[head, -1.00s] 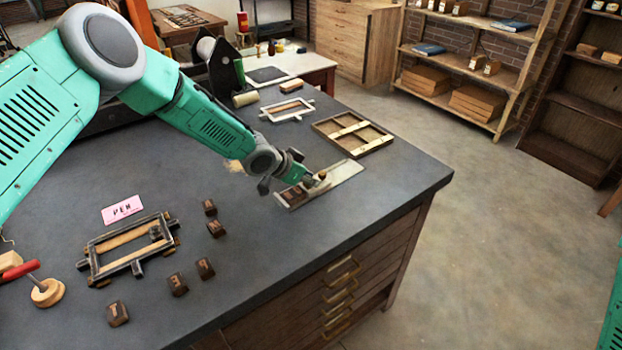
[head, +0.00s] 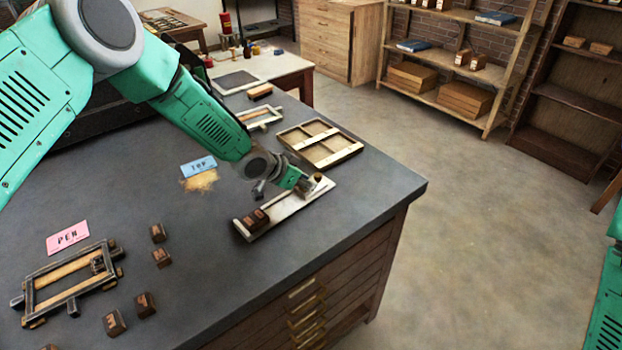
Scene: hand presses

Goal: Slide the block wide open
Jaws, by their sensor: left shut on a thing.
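A long, shallow pale metal tray (head: 283,212) lies slantwise near the table's right edge. Dark wooden letter pieces (head: 256,219) sit at its near-left end. A small block with a brass knob (head: 318,177) is at the tray's far-right end. My left gripper (head: 304,186) reaches down over that end and is shut on the block, whose body is mostly hidden by the fingers. Bare tray floor shows between the gripper and the letter pieces. My right gripper is out of view.
A wooden divided frame (head: 319,144) lies just beyond the tray. A blue card (head: 198,166), a pink card (head: 67,237), a dark metal frame (head: 68,281) and several loose letter blocks (head: 145,304) lie to the left. The table edge is close on the right.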

